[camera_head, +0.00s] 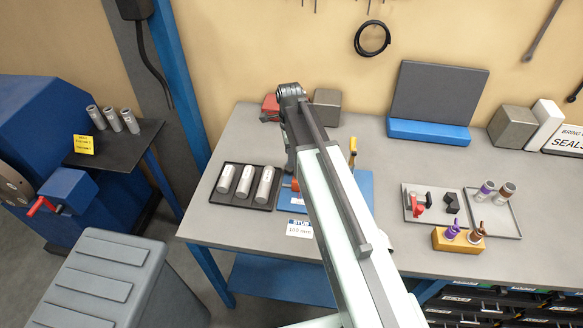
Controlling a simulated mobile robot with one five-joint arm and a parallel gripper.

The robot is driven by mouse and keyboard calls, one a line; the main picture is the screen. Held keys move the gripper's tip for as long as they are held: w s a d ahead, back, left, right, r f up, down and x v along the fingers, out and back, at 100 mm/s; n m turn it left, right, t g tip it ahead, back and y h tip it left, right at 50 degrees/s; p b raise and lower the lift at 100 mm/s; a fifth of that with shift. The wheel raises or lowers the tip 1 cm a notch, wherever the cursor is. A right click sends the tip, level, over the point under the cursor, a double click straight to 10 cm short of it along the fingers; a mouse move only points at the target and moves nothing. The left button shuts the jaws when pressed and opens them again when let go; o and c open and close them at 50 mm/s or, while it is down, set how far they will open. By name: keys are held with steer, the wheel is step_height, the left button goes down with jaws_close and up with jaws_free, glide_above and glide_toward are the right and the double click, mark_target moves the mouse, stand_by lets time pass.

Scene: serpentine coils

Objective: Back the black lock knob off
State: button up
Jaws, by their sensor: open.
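My arm rises from the bottom of the head view to an elbow above the bench, and a dark link of mine drops from there. My gripper's jaws are hidden behind the arm. A blue fixture plate (365,186) lies on the bench under the arm, mostly covered by it. An orange-red part (290,184) shows at the fixture's left, and an upright yellow part (353,151) shows at its right. I cannot make out the black lock knob on the fixture; the arm covers its middle.
A dark tray (233,202) with three grey cylinders lies left of the fixture. On the right are a tray (411,215) with small red and black parts, another tray (510,222), and a yellow block (445,244) holding coloured tools. Blocks stand along the bench's back.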

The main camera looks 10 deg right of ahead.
mark_target(290, 170)
step_height(290, 170, down, 6)
steer(key=b, duration=0.5)
steer(key=shift+f, duration=0.1)
steer(key=shift+s, duration=0.1)
jaws_close()
